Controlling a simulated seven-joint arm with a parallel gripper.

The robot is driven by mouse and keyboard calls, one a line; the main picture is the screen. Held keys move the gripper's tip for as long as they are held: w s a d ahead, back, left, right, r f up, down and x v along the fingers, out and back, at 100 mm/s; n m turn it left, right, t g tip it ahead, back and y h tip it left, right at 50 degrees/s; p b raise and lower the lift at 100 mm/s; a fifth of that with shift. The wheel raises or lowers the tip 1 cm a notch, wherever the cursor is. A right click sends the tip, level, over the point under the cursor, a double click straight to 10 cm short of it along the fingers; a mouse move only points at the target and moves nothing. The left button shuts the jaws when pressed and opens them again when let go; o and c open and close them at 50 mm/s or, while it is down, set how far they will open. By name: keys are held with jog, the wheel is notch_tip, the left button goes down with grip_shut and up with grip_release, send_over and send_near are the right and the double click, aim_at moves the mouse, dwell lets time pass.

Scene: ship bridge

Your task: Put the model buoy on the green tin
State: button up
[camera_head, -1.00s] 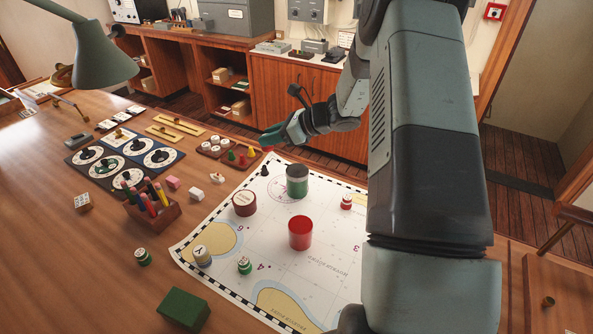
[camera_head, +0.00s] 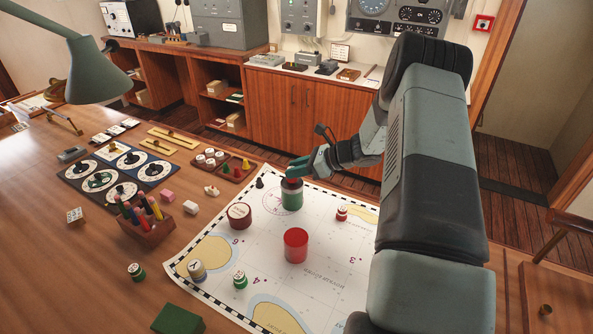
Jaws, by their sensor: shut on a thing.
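The green tin (camera_head: 292,201) stands upright on the chart, with a green lower body and a paler upper band. My gripper (camera_head: 293,177) is directly over its top, shut on a small red thing, which I take to be the model buoy (camera_head: 291,181). Only a little red shows between the fingers; the rest is hidden by them. I cannot tell whether the buoy touches the tin's top or hangs just above it.
A red tin (camera_head: 296,245) stands in front of the green tin and a dark red round tin (camera_head: 239,215) to its left. A small red-and-white piece (camera_head: 341,213) is to the right. A black pawn (camera_head: 260,183) stands close on the left. The chart (camera_head: 325,265) has free room between them.

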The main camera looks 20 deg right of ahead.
jog(key=shift+f, duration=0.4)
jog(key=shift+f, duration=0.15)
jog(key=o, duration=1)
jog(key=shift+s+d+r, duration=0.1)
jog(key=shift+d+r, duration=0.1)
jog(key=shift+r, duration=0.1)
jog(key=v, duration=1.1)
jog(key=shift+s+d, duration=0.15)
jog(key=shift+s, duration=0.05)
jog(key=shift+r, duration=0.1)
